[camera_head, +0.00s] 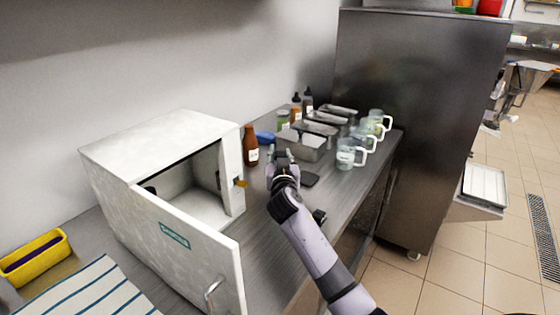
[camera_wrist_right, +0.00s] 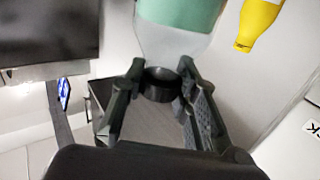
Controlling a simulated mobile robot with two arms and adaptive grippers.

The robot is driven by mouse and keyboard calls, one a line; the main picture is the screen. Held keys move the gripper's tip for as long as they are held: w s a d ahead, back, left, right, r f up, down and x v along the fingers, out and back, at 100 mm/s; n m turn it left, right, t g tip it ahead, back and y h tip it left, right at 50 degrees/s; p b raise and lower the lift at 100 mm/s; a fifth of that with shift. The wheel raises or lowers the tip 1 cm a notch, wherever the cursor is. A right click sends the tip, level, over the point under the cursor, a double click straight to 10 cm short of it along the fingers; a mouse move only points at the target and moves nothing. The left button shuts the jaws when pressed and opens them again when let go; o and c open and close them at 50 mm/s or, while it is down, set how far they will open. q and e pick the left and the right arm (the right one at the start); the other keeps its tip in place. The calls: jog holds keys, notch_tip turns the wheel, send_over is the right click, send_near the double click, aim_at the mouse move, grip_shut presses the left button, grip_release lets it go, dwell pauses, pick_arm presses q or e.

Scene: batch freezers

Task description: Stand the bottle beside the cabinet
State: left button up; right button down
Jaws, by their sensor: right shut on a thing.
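The bottle (camera_wrist_right: 175,32) shows in the right wrist view with a green band, a pale shoulder and a dark neck. My right gripper (camera_wrist_right: 160,88) is shut on that dark neck. In the head view my right gripper (camera_head: 284,160) is above the counter, to the right of the cabinet; the gripper largely hides the bottle there. The white cabinet (camera_head: 150,160) stands on the counter with its door (camera_head: 185,255) swung open towards the front. My left gripper is not in view.
A brown bottle (camera_head: 251,147) stands close to the cabinet's right side. Metal pans (camera_head: 300,148), small bottles (camera_head: 296,108) and glass mugs (camera_head: 345,153) crowd the counter behind and right. A dark flat object (camera_head: 310,179) lies near my gripper. A tall steel unit (camera_head: 420,110) bounds the right.

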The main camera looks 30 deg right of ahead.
jog(key=shift+f, duration=0.9)
jog(key=c, duration=1.6)
grip_release()
jog(key=shift+c, duration=0.2)
jog(key=o, duration=0.4)
pick_arm(q)
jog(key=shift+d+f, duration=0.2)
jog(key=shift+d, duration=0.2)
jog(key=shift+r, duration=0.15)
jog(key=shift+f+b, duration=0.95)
jog(key=shift+b, duration=0.05)
pick_arm(e)
jog(key=v, duration=1.2)
